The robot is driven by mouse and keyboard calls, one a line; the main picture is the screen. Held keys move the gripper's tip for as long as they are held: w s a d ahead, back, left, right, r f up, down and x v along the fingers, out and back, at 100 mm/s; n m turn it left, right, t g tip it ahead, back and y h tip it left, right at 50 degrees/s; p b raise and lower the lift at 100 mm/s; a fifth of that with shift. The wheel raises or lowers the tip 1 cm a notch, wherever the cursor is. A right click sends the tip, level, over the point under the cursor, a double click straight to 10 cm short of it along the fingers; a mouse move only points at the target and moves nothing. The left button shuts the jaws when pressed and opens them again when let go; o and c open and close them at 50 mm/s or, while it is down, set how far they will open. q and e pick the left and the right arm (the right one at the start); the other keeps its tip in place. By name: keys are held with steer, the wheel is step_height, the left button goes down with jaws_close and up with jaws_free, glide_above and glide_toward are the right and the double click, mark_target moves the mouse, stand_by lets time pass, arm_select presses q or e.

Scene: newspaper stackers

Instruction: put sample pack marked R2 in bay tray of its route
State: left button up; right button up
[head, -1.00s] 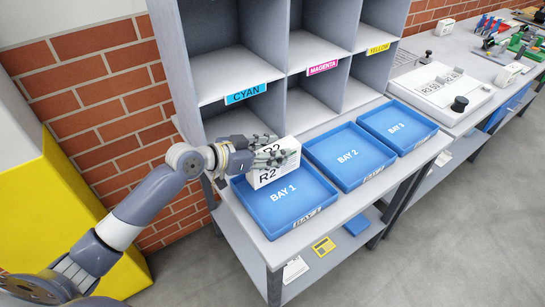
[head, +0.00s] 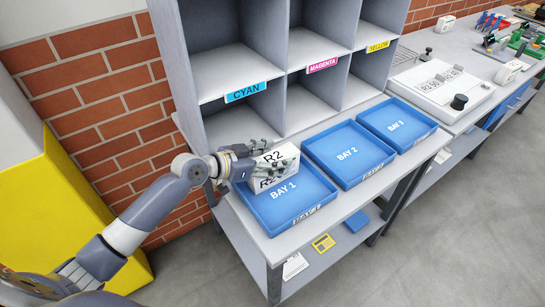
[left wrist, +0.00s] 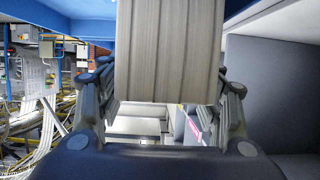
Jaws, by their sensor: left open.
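The white sample pack marked R2 (head: 274,166) is at the back left of the blue BAY 1 tray (head: 283,193). It looks slightly tilted; whether its whole underside rests on the tray floor cannot be seen. My left gripper (head: 254,160) is open at the pack's left and back, with its fingers still around or beside it. In the left wrist view the pack (left wrist: 170,50) fills the space between the spread fingers. My right gripper is not in view.
A grey cubby rack labelled CYAN (head: 246,92), MAGENTA and YELLOW stands behind. A white device with a black knob (head: 459,102) is on the right bench. A lower shelf holds papers.

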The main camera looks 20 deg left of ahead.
arm_select(q)
steer(key=shift+r, duration=0.15)
steer(key=shift+s+a, duration=0.2)
steer(key=b+v, duration=0.2)
steer(key=v, duration=0.9)
steer(key=shift+r+b, duration=0.25)
steer(key=shift+b, duration=0.1)
steer(key=shift+s, duration=0.1)
